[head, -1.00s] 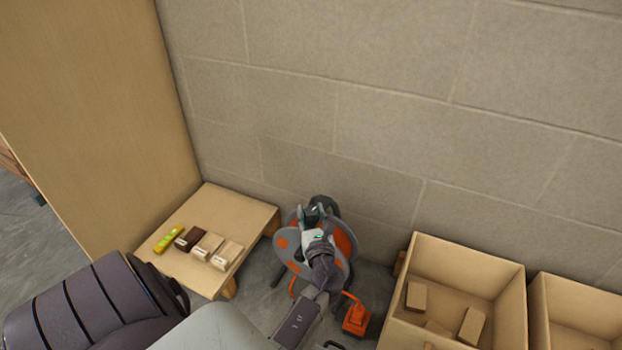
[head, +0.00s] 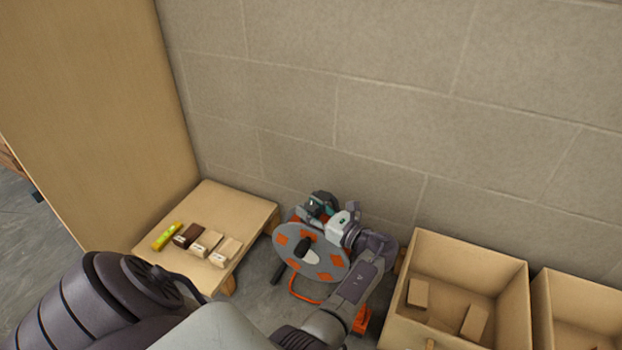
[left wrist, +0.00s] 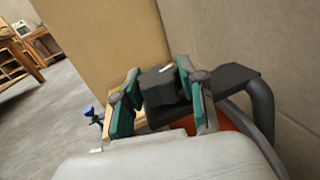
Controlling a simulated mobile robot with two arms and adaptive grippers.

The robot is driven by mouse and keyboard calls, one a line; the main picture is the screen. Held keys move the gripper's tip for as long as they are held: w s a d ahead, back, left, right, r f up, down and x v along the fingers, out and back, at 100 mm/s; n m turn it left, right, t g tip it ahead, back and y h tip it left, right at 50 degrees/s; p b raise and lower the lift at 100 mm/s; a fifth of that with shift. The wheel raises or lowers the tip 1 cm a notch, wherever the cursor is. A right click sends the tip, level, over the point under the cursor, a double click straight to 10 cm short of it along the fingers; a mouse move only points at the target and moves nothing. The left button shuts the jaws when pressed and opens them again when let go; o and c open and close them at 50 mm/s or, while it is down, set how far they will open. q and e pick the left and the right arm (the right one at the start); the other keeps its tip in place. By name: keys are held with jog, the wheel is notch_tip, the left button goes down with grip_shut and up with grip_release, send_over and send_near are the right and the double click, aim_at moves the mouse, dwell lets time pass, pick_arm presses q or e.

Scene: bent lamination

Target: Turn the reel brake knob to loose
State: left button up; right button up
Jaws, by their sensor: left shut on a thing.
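The cable reel (head: 328,262) stands on the floor against the wall, with a grey disc, orange patches and a dark hub handle. My left gripper (head: 318,204) is at the top of the reel, on its wall side. In the left wrist view the teal fingers of my left gripper (left wrist: 160,92) are shut on the dark, blocky brake knob (left wrist: 158,86), one finger on each side. A small white mark shows on top of the knob. In the head view the gripper hides the knob. My right gripper is out of view.
A low wooden table (head: 238,205) with several small blocks and a yellow-green item stands left of the reel. Open wooden boxes (head: 468,254) with blocks stand to the right. The wall is close behind; a tall wooden panel (head: 95,100) rises at left.

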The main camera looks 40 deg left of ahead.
aim_at(310, 206)
pick_arm(q)
jog(key=shift+g, duration=0.3)
jog(key=o, duration=1.2)
jog(key=shift+c, duration=0.2)
jog(key=shift+r, duration=0.1)
notch_tip(310, 206, up, 10)
jog(key=shift+f, duration=0.1)
